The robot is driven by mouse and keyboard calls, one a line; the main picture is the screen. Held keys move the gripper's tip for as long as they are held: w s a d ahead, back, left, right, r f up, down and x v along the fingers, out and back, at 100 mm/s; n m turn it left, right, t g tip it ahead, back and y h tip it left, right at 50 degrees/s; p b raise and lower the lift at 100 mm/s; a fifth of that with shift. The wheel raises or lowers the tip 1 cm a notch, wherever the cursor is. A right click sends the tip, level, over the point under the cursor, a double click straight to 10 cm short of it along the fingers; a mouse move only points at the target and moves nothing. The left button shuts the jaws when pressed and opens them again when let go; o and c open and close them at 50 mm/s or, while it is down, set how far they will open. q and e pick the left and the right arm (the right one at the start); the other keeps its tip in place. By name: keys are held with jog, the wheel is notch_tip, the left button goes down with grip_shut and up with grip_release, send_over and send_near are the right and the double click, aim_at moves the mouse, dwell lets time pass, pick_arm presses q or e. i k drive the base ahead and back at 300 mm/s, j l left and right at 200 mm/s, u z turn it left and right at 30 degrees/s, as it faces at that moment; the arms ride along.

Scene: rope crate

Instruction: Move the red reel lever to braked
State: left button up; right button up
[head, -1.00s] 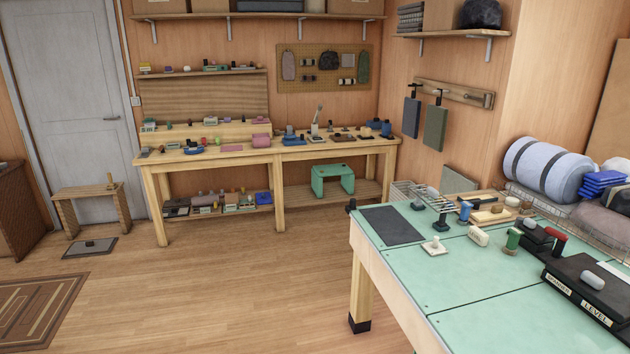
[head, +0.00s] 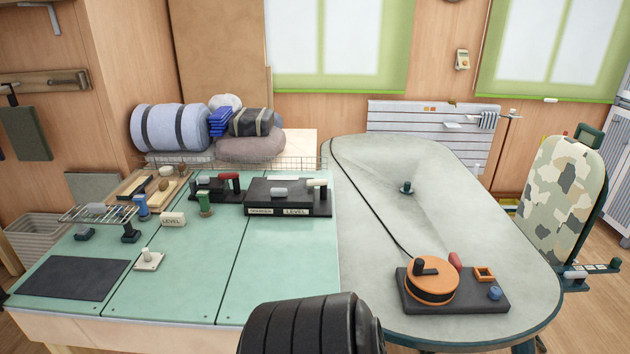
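An orange reel (head: 432,281) with a black crank knob on top sits on a dark base plate (head: 470,303) near the front of the grey rounded table. The red reel lever (head: 454,260) stands beside the reel at its right rear, partly hidden by it. It looks slightly tilted to the left; I cannot read any braked mark. A small orange square frame (head: 484,273) and a blue knob (head: 494,293) are on the same plate. A dark rope runs from the reel to the table's back left. Neither gripper shows; a dark ribbed part of mine is at the bottom centre.
A green-topped table (head: 190,270) adjoins on the left, with a black box (head: 287,200), another red-handled device (head: 222,187) and several small parts. A dark post (head: 406,188) stands on the grey table (head: 445,190). The grey table's middle is mostly clear.

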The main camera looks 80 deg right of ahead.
aim_at(454, 260)
jog(key=z, duration=2.1)
